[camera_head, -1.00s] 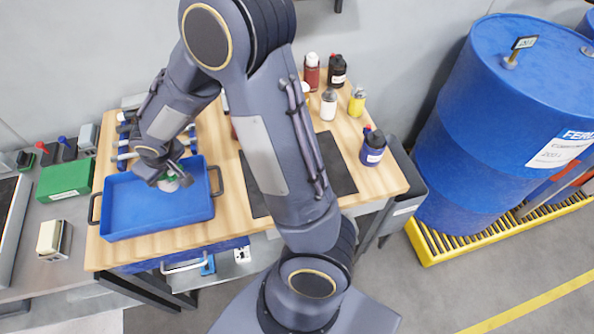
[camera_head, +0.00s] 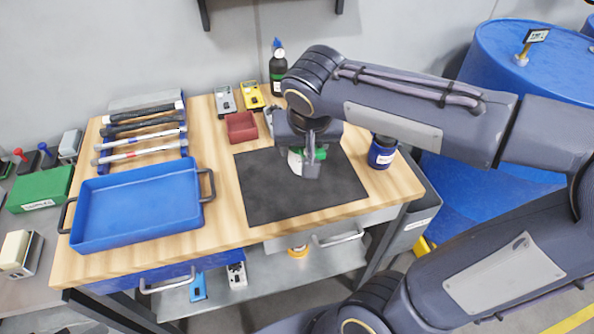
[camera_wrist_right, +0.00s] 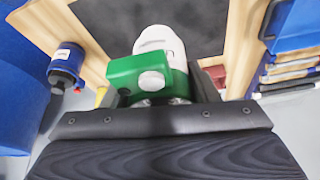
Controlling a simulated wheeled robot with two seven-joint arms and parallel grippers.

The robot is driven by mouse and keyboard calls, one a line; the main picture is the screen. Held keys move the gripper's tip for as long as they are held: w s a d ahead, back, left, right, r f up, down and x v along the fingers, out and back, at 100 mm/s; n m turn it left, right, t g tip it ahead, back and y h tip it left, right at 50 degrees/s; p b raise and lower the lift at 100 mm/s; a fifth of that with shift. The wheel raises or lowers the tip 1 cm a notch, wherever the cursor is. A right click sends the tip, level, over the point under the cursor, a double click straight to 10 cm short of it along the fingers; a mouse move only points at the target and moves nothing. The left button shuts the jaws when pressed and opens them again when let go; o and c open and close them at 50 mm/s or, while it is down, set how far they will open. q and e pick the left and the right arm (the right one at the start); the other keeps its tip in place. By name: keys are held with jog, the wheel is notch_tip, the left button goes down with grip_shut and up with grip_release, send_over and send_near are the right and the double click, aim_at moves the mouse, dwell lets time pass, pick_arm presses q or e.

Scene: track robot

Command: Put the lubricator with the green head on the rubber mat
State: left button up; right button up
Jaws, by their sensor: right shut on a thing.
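The lubricator with the green head shows in the head view, its white body (camera_head: 295,162) beside my right gripper (camera_head: 311,162). In the right wrist view its green head (camera_wrist_right: 140,75) is near and its white body points away. My right gripper is shut on this lubricator, over the black rubber mat (camera_head: 265,195) on the wooden workbench. The gripper hides part of it, and I cannot tell whether its base touches the mat. My left gripper is not in view.
A blue tray (camera_head: 140,210) lies left of the mat, with several hammers (camera_head: 140,135) behind it. A red bin (camera_head: 241,127) and a dark bottle (camera_head: 278,72) stand behind the mat. A dark blue container (camera_head: 382,152) is at its right. The mat's front is bare.

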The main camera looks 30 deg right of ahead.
jog(key=w+d+f, duration=0.1)
jog(key=w+f, duration=0.3)
jog(key=w+d+f+p, duration=0.1)
jog(key=w+d+f, duration=0.1)
jog(key=w+f, duration=0.2)
jog(key=w+d+f, duration=0.1)
jog(key=w+f, duration=0.3)
jog(key=shift+w+d+f, duration=0.25)
jog(key=shift+f, duration=0.1)
jog(key=shift+f, duration=0.15)
jog(key=o, duration=1.1)
